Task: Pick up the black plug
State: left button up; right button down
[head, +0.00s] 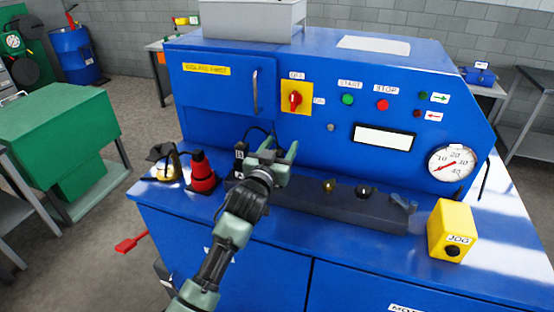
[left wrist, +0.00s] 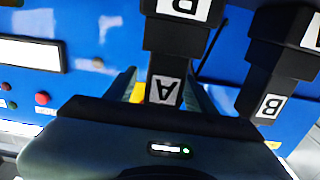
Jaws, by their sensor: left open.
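In the left wrist view, a black plug-like piece marked A (left wrist: 164,90) shows between the two open fingers of my left gripper (left wrist: 162,88). A black block marked B (left wrist: 180,22) joins it above. A second black piece marked B (left wrist: 268,105) is to the right. I cannot tell whether the fingers touch the A piece. My right gripper is out of view.
A dark rail (head: 330,206) with small round knobs runs along the bench. A red piece with a black top (head: 203,178) stands left of my gripper. A yellow JOG box (head: 450,230) is at right. The blue panel (head: 345,95) with switches rises behind.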

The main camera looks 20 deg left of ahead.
pick_arm(q)
jog(key=shift+s+r, duration=0.1)
jog(key=shift+s, duration=0.05)
grip_shut()
